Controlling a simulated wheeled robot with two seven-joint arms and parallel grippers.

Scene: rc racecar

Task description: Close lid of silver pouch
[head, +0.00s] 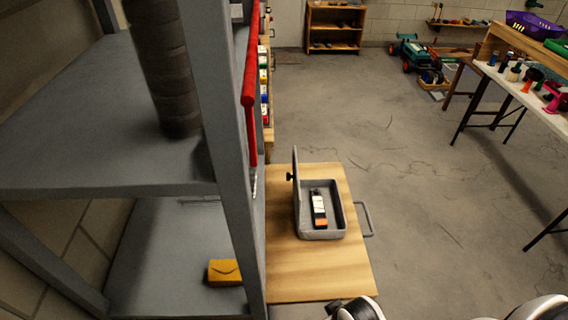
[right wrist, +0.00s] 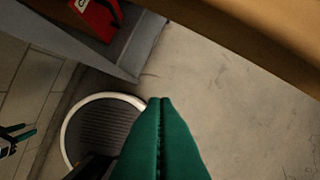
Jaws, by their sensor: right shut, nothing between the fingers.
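The silver-grey pouch (head: 340,232), a shallow box-like case, lies on a wooden board in the middle of the head view. Its lid (head: 296,192) stands about upright along the left side, so the case is open. A small item with a white, black and orange label (head: 319,208) lies inside. My right gripper (right wrist: 160,101), with green fingers, is shut and empty in the right wrist view. The case does not show in that view, and I cannot tell how far the gripper is from it. My left gripper is not in view.
The wooden board (head: 320,280) has bare room in front of the case. A grey metal shelf (head: 232,230) stands close on its left, with a yellow pouch (head: 225,272) on a lower level. A grey handle (head: 369,219) sticks out right of the case. Open floor lies to the right.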

